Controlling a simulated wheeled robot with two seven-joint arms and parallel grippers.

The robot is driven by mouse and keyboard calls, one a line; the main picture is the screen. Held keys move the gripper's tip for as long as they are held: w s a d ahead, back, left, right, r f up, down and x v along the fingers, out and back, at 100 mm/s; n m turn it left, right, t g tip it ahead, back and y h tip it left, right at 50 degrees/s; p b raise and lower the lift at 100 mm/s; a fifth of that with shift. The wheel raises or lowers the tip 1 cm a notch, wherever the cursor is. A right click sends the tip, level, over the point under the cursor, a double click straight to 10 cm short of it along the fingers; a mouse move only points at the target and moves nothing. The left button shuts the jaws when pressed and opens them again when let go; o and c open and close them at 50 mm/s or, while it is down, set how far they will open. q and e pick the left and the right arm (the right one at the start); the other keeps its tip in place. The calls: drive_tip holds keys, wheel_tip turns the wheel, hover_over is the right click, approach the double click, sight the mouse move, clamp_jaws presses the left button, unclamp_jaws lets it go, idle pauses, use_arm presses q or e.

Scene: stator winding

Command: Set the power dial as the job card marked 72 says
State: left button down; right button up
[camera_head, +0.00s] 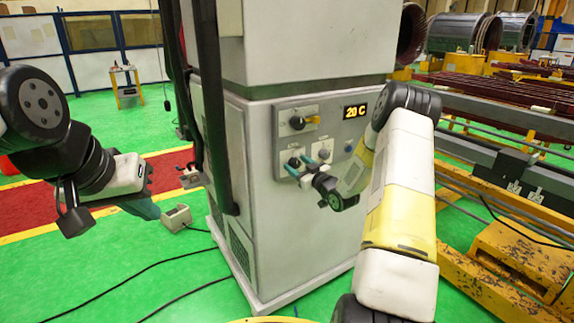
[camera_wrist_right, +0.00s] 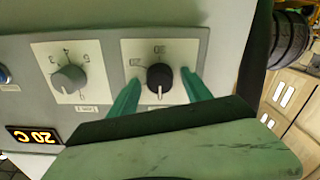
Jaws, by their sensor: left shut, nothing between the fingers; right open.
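The control panel (camera_head: 318,140) is on the front of a grey cabinet. A black dial (camera_wrist_right: 160,77) with a white pointer line is at its lower left in the head view. A grey dial (camera_wrist_right: 68,80) with numbers around it sits beside the black one. I cannot read which dial is marked power. My right gripper (camera_head: 299,166) is open at the panel, its teal fingers on either side of the black dial, with a gap visible in the right wrist view. My left gripper (camera_head: 148,210) is shut and empty, left of the cabinet. No job card marked 72 can be made out.
A lit display (camera_head: 356,111) reads 20 C. A larger rotary switch (camera_head: 297,122) is above the dials, and a blue button (camera_head: 348,146) is to their right. Dark hoses hang at the cabinet's left side. A small box (camera_head: 176,218) and cables lie on the green floor.

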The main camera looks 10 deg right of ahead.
clamp_jaws()
